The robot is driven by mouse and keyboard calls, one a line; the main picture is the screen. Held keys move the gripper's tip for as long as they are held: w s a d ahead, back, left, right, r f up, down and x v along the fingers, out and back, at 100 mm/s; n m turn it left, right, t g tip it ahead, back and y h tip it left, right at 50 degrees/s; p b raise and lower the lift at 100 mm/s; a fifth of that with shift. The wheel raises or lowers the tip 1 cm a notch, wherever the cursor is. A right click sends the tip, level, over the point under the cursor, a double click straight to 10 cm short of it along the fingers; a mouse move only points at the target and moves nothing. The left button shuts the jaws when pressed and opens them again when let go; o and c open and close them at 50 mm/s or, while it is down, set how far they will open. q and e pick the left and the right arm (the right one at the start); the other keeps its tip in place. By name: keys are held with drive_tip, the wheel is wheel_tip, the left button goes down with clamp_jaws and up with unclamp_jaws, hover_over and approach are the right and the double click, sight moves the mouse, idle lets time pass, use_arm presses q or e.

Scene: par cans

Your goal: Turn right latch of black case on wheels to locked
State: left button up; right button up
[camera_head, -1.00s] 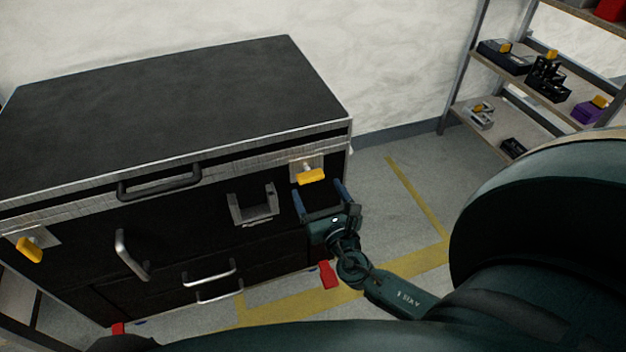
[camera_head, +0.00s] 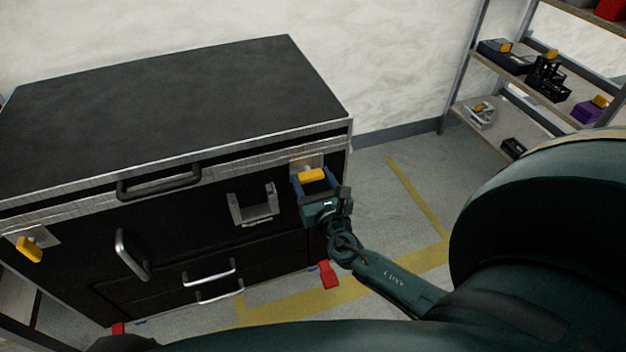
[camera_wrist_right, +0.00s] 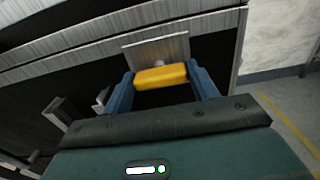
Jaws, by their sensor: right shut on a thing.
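The black case on wheels (camera_head: 180,100) stands at the left of the head view, with metal edging and its lid down. Its right latch (camera_head: 313,175) is a yellow handle on a metal plate near the front's upper right corner. My right gripper (camera_head: 313,182) is shut on this latch. In the right wrist view the yellow handle (camera_wrist_right: 161,76) lies crosswise between the two blue fingers of the gripper (camera_wrist_right: 162,88). My left gripper is not in view.
A black lid handle (camera_head: 160,186), a metal bracket (camera_head: 254,206) and silver handles (camera_head: 210,272) stick out from the case front. A red wheel pedal (camera_head: 328,276) is below. A shelf (camera_head: 530,80) stands at the back right. The floor between is clear.

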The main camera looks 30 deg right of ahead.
drive_tip(key=c, duration=0.4)
drive_tip(key=shift+o, duration=0.2)
